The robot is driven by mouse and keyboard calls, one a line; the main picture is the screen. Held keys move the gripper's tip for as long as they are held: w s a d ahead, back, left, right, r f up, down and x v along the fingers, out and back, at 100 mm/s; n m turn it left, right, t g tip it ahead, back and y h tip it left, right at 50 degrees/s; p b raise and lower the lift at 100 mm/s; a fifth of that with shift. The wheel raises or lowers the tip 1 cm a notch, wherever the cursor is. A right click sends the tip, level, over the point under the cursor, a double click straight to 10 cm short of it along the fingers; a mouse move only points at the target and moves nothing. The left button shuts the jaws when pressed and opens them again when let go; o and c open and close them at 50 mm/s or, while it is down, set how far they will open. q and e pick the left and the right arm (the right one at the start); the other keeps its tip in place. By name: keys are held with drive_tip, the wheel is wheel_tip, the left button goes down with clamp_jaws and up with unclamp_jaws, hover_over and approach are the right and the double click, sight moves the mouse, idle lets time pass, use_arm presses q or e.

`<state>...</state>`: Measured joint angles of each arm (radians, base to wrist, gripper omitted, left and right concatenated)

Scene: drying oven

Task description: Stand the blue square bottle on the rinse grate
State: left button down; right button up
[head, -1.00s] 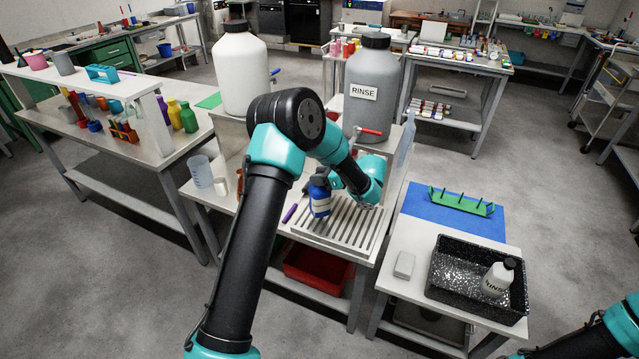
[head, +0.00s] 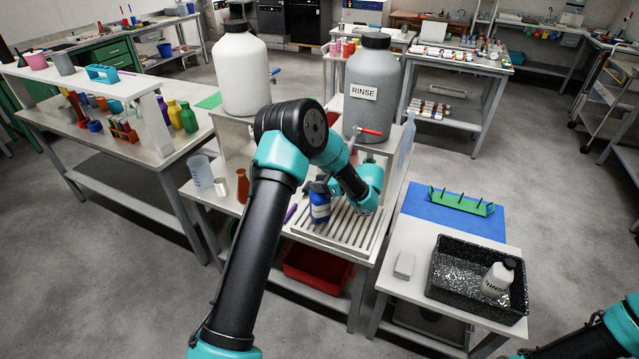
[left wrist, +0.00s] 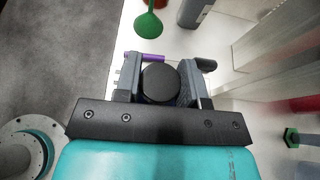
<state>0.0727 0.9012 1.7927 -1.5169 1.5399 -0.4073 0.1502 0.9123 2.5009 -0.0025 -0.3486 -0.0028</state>
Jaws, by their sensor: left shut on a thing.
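The blue square bottle (head: 320,208) has a dark cap and a white label band. It is upright over the left part of the slatted rinse grate (head: 345,236); I cannot tell whether its base touches the slats. My left gripper (head: 322,184) is shut on it near the top. In the left wrist view the black cap (left wrist: 158,84) sits between the two fingers (left wrist: 160,75), and the rest of the bottle is hidden beneath. My right arm shows only in part at the lower right corner, and its gripper is out of view.
A grey RINSE carboy (head: 372,95) with a red-handled tap stands behind the grate. A purple pen (head: 290,213) lies left of the bottle. A brown bottle (head: 242,186) and a beaker (head: 200,170) stand further left. A black tray (head: 445,290) holds a white bottle.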

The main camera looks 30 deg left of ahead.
use_arm(q)
drive_tip(key=c, duration=0.7)
unclamp_jaws()
drive_tip(key=shift+f, duration=0.1)
drive_tip(key=shift+r, duration=0.2)
drive_tip(key=v, duration=1.2)
